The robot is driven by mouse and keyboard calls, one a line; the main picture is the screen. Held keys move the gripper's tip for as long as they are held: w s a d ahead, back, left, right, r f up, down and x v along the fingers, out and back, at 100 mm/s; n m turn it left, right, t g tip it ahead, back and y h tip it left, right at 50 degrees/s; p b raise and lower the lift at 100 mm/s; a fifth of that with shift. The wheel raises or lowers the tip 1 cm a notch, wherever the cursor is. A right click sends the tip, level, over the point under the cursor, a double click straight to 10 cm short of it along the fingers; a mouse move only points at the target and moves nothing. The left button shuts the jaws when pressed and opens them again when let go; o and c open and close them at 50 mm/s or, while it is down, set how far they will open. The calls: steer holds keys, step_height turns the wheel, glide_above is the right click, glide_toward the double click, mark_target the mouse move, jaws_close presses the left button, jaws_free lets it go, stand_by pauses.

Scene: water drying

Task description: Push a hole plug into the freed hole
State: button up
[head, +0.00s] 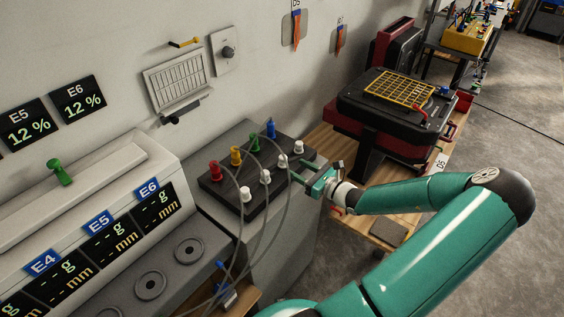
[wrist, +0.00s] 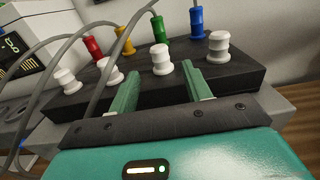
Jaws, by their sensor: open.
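A dark block (head: 225,196) on a grey cabinet holds a front row of white plugs and a back row of red (head: 215,170), yellow (head: 236,156), green (head: 254,142) and blue (head: 270,128) plugs. My gripper (head: 298,173) is at the block's right side, open and empty. In the wrist view my gripper (wrist: 158,80) has its fingers apart over the block's front edge. The third white plug from the left (wrist: 161,60) stands upright beyond the gap between them, apart from both. No empty hole is visible to me.
Grey cables run from the block across the front, past my left finger in the wrist view. A measuring machine (head: 120,215) with displays stands at the left. A wooden bench (head: 325,137) with a black and red device (head: 385,105) is behind my arm.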

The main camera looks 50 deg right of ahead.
mark_target(283, 160)
steer(key=w, duration=0.7)
steer(key=shift+w+a+r, duration=0.1)
steer(key=shift+w+a, duration=0.05)
steer(key=shift+a, duration=0.1)
steer(key=c, duration=1)
